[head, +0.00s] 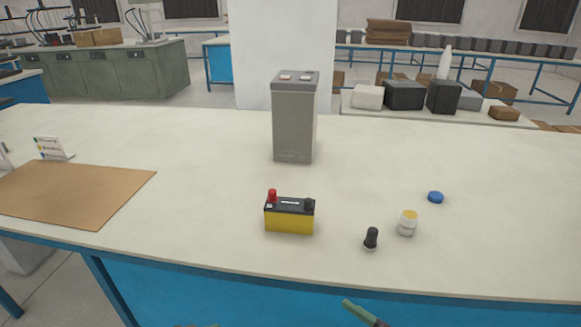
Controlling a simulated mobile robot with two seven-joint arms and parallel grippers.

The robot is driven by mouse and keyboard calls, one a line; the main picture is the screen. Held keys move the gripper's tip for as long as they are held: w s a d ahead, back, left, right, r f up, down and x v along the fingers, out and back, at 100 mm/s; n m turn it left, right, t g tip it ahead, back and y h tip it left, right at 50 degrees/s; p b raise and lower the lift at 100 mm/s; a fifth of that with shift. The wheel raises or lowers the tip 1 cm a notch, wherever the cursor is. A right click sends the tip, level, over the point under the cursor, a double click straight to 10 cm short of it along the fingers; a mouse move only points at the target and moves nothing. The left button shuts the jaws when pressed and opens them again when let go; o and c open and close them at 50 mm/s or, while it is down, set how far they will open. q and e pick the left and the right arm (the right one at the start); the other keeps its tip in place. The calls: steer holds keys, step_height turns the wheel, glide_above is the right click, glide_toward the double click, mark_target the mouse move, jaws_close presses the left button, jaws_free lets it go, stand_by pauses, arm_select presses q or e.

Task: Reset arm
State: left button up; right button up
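A green and dark piece (362,312) shows at the bottom edge in front of the table; it looks like part of my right gripper, mostly cut off by the frame. A small sliver at the bottom, left of the middle, may be part of my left gripper. I cannot see whether either is open or shut. Neither reaches over the tabletop. A yellow and black battery (289,218) with a red and a black terminal stands upright on the white table (200,215). A tall grey battery (294,122) stands upright behind it.
A brown board (75,195) lies at the left with a small sign (50,148) behind it. A black-topped small item (371,238), a white-and-yellow jar (407,222) and a blue cap (435,197) are at the right. The table between board and batteries is clear.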

arm_select(q)
steer(key=s+a+f+n+y, duration=0.1)
steer(key=s+f, duration=0.4)
steer(key=s, duration=0.3)
steer(key=s+a+f+n+y+p, duration=0.1)
steer(key=s+f, duration=0.3)
steer(key=s, duration=0.4)
steer(key=s+a+f+n+y+p, duration=0.1)
steer(key=s+a+f+y, duration=0.1)
steer(key=s+f, duration=0.3)
steer(key=s+a, duration=0.1)
steer(key=s, duration=0.1)
steer(key=shift+s+a+f+y, duration=0.25)
steer(key=shift+s+f+y, duration=0.05)
steer(key=shift+s+y, duration=0.1)
arm_select(e)
steer(key=s+d+f+m+g+h, duration=0.1)
steer(key=s+d+f+m+h, duration=0.1)
steer(key=s+f, duration=0.4)
steer(key=s+d+f+m+g+h, duration=0.1)
steer(key=s+d+f+m+h, duration=0.2)
steer(key=s, duration=0.7)
steer(key=s+d+f+m+g+h, duration=0.1)
steer(key=s+d+f+m+h, duration=0.1)
steer(key=s+d+f+h, duration=0.3)
steer(key=s+f+h, duration=0.2)
steer(key=s+f, duration=0.1)
steer(key=shift+s+d+f+m+h, duration=0.15)
steer(key=shift+f+m+h, duration=0.15)
steer(key=shift+f, duration=0.05)
